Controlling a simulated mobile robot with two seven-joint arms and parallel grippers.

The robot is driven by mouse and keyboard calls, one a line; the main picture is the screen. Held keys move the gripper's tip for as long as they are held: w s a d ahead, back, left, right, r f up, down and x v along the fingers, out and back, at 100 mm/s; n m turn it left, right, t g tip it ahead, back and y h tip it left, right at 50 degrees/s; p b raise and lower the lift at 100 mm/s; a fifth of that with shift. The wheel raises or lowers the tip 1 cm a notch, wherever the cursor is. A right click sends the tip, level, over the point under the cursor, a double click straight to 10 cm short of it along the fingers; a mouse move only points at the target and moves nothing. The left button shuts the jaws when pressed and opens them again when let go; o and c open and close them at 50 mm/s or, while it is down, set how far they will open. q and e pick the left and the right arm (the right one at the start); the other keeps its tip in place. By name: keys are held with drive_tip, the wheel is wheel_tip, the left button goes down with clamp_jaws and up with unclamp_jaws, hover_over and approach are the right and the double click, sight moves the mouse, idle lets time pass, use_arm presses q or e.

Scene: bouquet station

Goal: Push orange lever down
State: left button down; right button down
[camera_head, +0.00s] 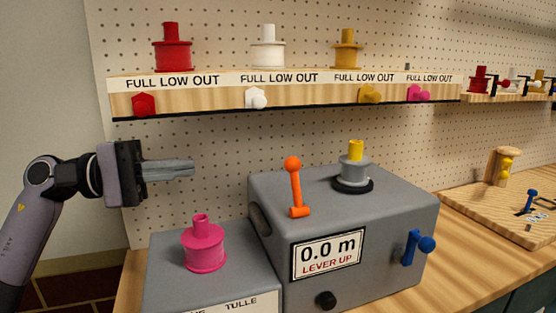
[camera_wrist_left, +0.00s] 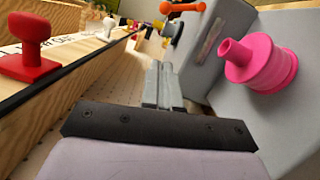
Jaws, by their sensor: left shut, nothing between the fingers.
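The orange lever (camera_head: 295,185) stands upright on top of the grey machine (camera_head: 400,205), with a ball at its upper end. The machine's label (camera_head: 328,254) reads "0.0 m" and "LEVER UP". In the left wrist view the lever (camera_wrist_left: 183,7) shows at the top, beyond the fingertips. My left gripper (camera_head: 192,168) is shut and empty. It is in the air to the left of the lever, apart from it and above the pink spool (camera_head: 205,249). It also shows in the left wrist view (camera_wrist_left: 158,68). My right gripper is in neither view.
The pink spool stands on a lower grey block (camera_head: 160,262) left of the machine. A grey spool (camera_head: 354,172) sits on the machine, and a blue crank (camera_head: 412,248) is on its side. A shelf (camera_head: 200,100) with spools runs along the pegboard above. A wooden board (camera_head: 500,205) lies at right.

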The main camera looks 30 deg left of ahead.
sight(294, 182)
use_arm(q)
drive_tip(key=shift+s, duration=0.15)
drive_tip(key=s+d+p+x, duration=0.1)
drive_tip(key=p+x, duration=0.5)
drive_tip(key=x, duration=0.7)
drive_tip(key=shift+s+d+r+p, duration=0.3)
drive_tip(key=shift+s+r, duration=0.1)
drive_tip(key=shift+s, duration=0.25)
